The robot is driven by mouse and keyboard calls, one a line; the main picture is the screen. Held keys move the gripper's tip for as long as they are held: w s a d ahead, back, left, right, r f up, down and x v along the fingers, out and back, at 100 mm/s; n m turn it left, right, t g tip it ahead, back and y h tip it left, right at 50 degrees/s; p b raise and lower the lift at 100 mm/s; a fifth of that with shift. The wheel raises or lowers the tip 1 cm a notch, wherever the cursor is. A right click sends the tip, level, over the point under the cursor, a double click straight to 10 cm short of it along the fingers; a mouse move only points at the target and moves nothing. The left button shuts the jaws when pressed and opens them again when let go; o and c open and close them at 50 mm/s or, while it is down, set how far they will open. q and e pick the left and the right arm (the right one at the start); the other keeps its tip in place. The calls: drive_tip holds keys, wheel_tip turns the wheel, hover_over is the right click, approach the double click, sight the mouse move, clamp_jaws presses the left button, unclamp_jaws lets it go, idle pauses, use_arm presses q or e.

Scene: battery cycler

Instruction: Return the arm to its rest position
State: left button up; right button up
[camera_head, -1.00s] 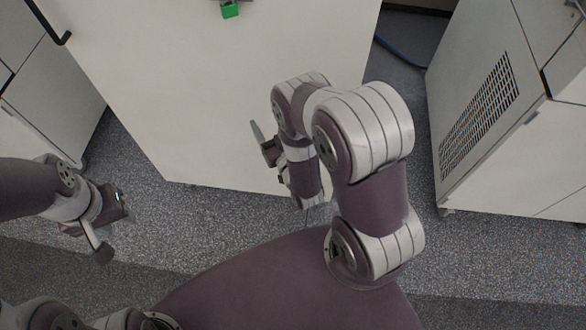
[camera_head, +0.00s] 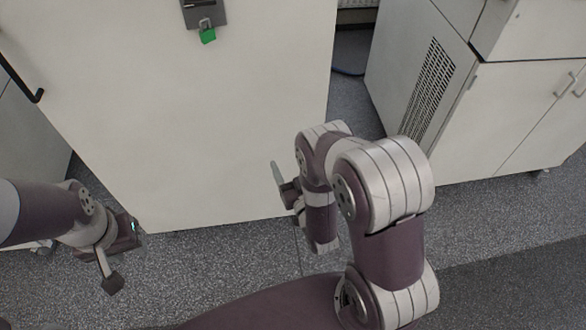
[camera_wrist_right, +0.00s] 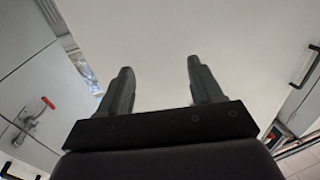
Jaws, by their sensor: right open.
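My right arm (camera_head: 385,190) is folded in front of me, with its upper links large in the head view. Its gripper (camera_head: 277,178) hangs before the white cabinet's front, partly hidden by its own wrist. In the right wrist view, the right gripper (camera_wrist_right: 160,68) has its two dark fingers apart and nothing between them. My left gripper (camera_head: 120,258) is low at the left of the head view, with one finger showing; its opening is not clear.
The white cabinet (camera_head: 190,130) stands ahead, with a green padlock (camera_head: 208,36) on its latch. Another cabinet (camera_head: 460,110) with a vent grille is at right. Speckled floor (camera_head: 220,260) lies between. A red-handled latch (camera_wrist_right: 48,102) shows in the wrist view.

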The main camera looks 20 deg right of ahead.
drive_tip(key=s+f+g, duration=0.6)
drive_tip(key=f+g, duration=0.5)
drive_tip(key=s+r+g, duration=0.2)
drive_tip(key=s+r, duration=0.2)
drive_tip(key=r, duration=0.8)
drive_tip(key=s+r+g, duration=0.3)
drive_tip(key=s+r, duration=0.2)
drive_tip(key=r, duration=0.7)
drive_tip(key=shift+a+r+g, duration=0.2)
drive_tip(key=shift+r+g, duration=0.1)
